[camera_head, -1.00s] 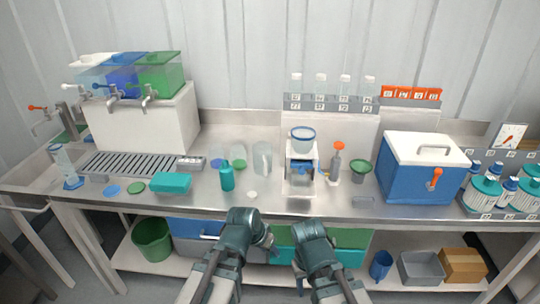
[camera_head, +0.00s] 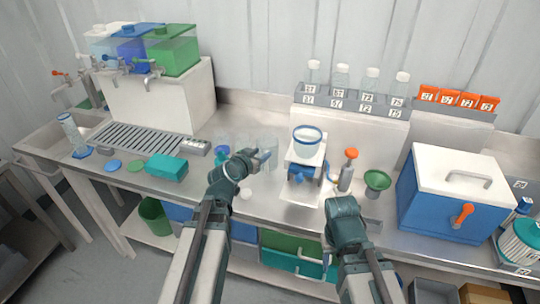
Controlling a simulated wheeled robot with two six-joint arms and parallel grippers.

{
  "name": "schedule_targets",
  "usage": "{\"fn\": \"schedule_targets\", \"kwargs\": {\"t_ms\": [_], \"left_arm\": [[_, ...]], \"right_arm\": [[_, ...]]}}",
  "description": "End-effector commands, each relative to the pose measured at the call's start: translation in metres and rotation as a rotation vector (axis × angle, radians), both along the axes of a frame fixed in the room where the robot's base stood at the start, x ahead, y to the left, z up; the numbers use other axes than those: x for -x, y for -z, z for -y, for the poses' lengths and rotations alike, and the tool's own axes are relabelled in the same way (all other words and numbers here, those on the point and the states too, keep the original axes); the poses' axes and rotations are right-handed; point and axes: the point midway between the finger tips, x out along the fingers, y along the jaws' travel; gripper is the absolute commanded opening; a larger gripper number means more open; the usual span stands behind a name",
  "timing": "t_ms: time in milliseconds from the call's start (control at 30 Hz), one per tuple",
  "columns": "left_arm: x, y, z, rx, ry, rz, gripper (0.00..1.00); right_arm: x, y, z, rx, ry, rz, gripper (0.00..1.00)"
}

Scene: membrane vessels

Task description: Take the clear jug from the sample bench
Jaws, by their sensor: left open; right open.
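The clear jug (camera_head: 271,149) stands upright on the steel sample bench (camera_head: 235,128), left of the white filter stand. It is faint against the metal, and its lower left side is partly hidden by my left gripper. My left gripper (camera_head: 259,158) is open, with its fingertips at the jug's left side; I cannot tell whether they touch it. My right gripper (camera_head: 342,205) is open and empty at the bench's front edge, below the stand. Its fingers are mostly hidden by its own wrist.
The white stand with a blue-rimmed cup (camera_head: 308,141) is just right of the jug. An orange-topped pump (camera_head: 347,168) and green funnel (camera_head: 376,182) stand further right, before a blue cooler (camera_head: 452,205). A teal box (camera_head: 166,167) lies left. Faint clear vessels stand behind my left gripper.

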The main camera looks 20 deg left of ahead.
Motion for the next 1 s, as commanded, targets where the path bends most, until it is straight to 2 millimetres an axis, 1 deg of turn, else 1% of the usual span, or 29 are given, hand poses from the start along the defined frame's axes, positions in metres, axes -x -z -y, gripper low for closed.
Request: {"fn": "schedule_targets", "kwargs": {"t_ms": [167,400,500,767,867,1000], "left_arm": [[-0.019,0.01,0.003,0.001,0.003,-0.001,0.43],[-0.061,0.028,0.01,0.0,0.003,-0.002,0.43],[-0.072,0.032,0.012,0.001,0.003,-0.002,0.43],[-0.077,0.033,0.013,0.0,0.002,-0.002,0.43],[-0.085,0.037,0.014,0.001,0.003,-0.002,0.43],[-0.104,0.046,0.017,0.001,0.003,-0.002,0.43]], "right_arm": [[0.0,0.01,0.0,0.0,0.0,0.0,0.5],[0.0,0.028,0.0,0.0,0.0,0.0,0.5],[0.0,0.032,0.0,0.0,0.0,0.0,0.5],[0.0,0.033,0.0,0.0,0.0,0.0,0.5],[0.0,0.037,0.0,0.0,0.0,0.0,0.5],[0.0,0.045,0.0,0.0,0.0,0.0,0.5]]}}
